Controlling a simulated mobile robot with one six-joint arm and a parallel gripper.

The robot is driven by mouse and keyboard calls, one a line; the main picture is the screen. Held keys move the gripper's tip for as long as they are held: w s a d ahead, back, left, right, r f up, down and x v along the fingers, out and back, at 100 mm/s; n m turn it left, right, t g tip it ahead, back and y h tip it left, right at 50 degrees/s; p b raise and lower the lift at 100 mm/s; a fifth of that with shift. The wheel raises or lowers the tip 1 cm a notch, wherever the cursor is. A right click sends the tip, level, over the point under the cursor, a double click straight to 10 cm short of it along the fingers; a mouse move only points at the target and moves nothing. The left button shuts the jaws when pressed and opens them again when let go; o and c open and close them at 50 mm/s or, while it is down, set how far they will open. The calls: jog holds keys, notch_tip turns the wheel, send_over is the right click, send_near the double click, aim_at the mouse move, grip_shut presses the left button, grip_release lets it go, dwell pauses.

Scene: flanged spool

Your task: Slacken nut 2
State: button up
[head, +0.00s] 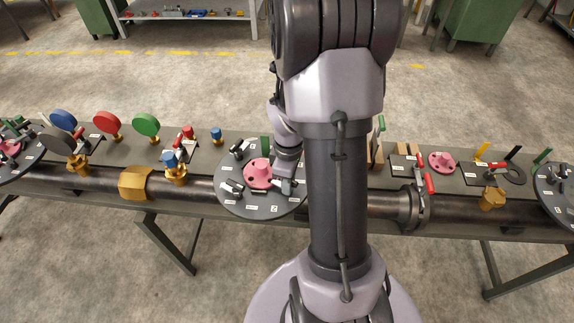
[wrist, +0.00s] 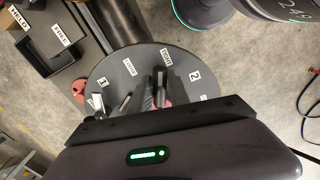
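A round dark plate (head: 235,207) stands at the bench's front edge, with a pink flanged spool (head: 257,173) at its middle. Grey nut levers (head: 232,187) sit around the spool. My gripper (head: 287,182) is low over the plate's right side, partly hidden by my arm. In the wrist view the plate (wrist: 215,92) carries labels "1", "2", "LOOSE" and "TIGHT". A grey lever (wrist: 126,103) shows left of centre near "1". Upright dark and grey parts stand at the centre, left of the "2" label (wrist: 195,75); I cannot tell fingers from lever there. Only a sliver of pink shows.
A pipe (head: 330,209) runs along the bench front, with a brass fitting (head: 136,183) left of the plate. Valves with coloured handles stand to the left. Right of my arm are a red-handled clamp (head: 428,183) and another pink flange (head: 441,162).

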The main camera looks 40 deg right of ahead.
jog(key=n+p, duration=0.1)
jog(key=n, duration=0.5)
jog(key=shift+r, duration=0.2)
jog(key=n+p, duration=0.1)
jog(key=n, duration=0.2)
jog(key=shift+n, duration=0.3)
jog(key=n+p, duration=0.2)
jog(key=n, duration=0.2)
jog(key=shift+r, duration=0.1)
jog(key=n+p, duration=0.2)
jog(key=n, duration=0.2)
jog(key=shift+f+m+b, duration=0.3)
jog(key=shift+m+b, duration=0.25)
jog(key=shift+m, duration=0.75)
notch_tip(320, 180, up, 7)
jog(key=p, duration=0.6)
jog(key=shift+r, duration=0.15)
